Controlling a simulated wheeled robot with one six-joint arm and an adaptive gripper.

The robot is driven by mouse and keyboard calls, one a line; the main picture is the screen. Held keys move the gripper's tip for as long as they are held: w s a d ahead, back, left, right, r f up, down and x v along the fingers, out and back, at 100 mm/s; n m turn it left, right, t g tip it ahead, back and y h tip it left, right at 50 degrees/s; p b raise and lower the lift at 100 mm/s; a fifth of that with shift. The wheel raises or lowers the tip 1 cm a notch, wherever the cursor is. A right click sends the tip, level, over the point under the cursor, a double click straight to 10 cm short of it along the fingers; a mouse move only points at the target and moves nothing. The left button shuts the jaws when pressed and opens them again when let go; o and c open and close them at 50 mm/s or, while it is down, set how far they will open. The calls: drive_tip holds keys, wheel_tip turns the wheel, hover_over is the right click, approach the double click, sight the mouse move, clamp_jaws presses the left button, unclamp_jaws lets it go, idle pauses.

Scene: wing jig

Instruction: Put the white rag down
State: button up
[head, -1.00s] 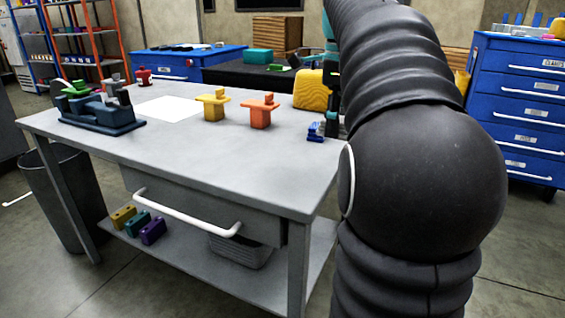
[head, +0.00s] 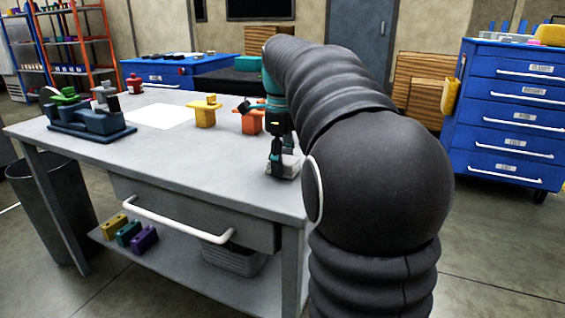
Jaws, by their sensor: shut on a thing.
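My gripper (head: 281,163) points down over the right end of the grey workbench (head: 215,160). It is shut on a small whitish, crumpled thing that looks like the white rag (head: 290,168). The rag is at or just above the bench top; I cannot tell whether it touches. My arm hides part of the bench's far right corner.
A yellow block (head: 204,112), a white sheet (head: 160,116) and a dark blue fixture (head: 90,122) lie farther left. The bench's front middle is clear.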

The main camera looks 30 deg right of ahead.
drive_tip(key=shift+f, duration=0.15)
drive_tip(key=o, duration=1.2)
drive_tip(key=shift+o, duration=0.2)
wheel_tip(320, 180, up, 12)
drive_tip(key=p, duration=0.1)
drive_tip(key=shift+p, duration=0.35)
